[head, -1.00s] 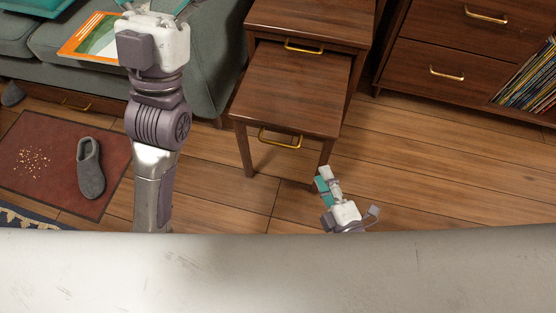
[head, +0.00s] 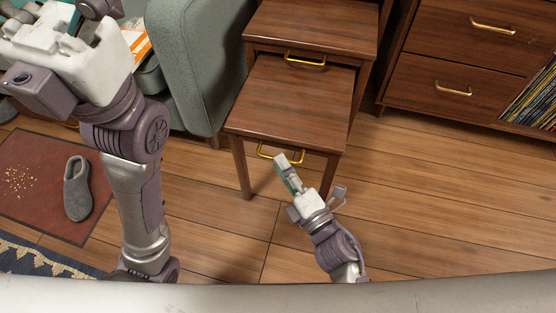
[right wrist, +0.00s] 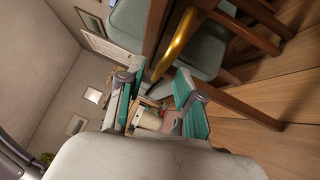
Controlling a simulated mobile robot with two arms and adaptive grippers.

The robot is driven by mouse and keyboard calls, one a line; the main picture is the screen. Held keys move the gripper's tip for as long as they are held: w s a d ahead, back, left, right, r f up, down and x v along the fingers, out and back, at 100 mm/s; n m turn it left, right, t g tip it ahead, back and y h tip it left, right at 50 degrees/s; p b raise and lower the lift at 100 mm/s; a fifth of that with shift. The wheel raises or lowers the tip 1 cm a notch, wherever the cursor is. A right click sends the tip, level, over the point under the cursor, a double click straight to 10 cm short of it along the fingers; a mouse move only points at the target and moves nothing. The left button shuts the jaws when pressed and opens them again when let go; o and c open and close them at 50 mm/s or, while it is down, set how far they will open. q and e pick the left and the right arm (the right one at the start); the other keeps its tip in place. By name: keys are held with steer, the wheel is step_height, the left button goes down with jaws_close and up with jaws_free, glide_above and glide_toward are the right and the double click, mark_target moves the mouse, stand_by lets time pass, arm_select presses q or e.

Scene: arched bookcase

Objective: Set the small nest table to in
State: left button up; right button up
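The small nest table (head: 292,100) is dark wood with a brass bar handle (head: 280,155) on its front. It stands pulled well forward from under the larger nest table (head: 312,27). My right gripper (head: 287,170) is at the small table's front, close to the handle. In the right wrist view my right gripper (right wrist: 154,90) has its fingers apart, with the handle (right wrist: 176,42) just beyond them; I cannot tell if they touch. My left gripper (head: 58,45) is at the upper left, its fingertips cut off or hidden.
A green sofa (head: 203,65) stands left of the tables. A wooden cabinet (head: 430,90) with brass handles and records stands at the right. A red mat (head: 45,190) with crumbs and a grey slipper (head: 78,188) lies at the left. The floor right of the small table is clear.

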steer(key=shift+x, duration=1.3)
jaws_close()
